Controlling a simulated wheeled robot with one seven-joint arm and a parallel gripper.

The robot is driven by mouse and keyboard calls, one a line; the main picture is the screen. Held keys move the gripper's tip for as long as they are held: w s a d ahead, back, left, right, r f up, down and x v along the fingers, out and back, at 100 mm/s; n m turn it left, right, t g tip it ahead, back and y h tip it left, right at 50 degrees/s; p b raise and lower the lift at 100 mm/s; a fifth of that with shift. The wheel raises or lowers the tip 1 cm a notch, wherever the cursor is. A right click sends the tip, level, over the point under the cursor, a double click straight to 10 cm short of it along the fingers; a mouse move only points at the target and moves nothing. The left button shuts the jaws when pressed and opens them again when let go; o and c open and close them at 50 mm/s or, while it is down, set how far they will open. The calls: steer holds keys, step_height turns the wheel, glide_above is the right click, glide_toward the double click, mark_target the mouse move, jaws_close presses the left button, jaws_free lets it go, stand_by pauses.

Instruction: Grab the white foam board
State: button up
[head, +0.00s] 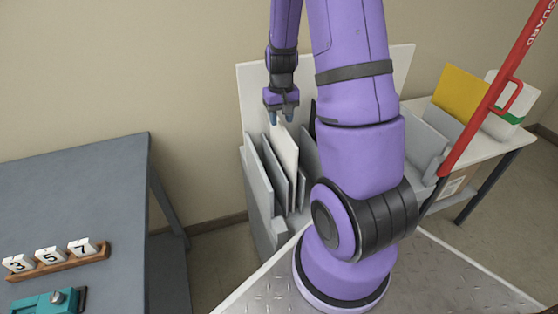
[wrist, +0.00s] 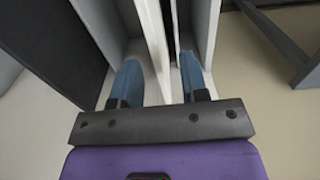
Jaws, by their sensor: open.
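The white foam board (head: 286,152) stands upright in a grey slotted rack, taller than the grey panels beside it. My gripper (head: 282,119) is open, pointing down at the board's top edge. In the wrist view the two blue fingertips of my gripper (wrist: 159,65) are apart, and the pale edge of a white board (wrist: 152,35) runs between them. The fingers appear to be on either side of it, with no clear contact visible. The board's lower part is hidden in the rack.
The rack (head: 256,200) holds several grey panels close to the board, with a large white panel (head: 252,90) behind. A grey table (head: 75,190) with number blocks is at left.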

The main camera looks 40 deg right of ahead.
mark_target(282, 135)
steer(key=shift+d+f, duration=0.15)
steer(key=shift+f, duration=1.65)
steer(key=shift+d+f, duration=0.15)
steer(key=shift+f, duration=1.6)
jaws_close()
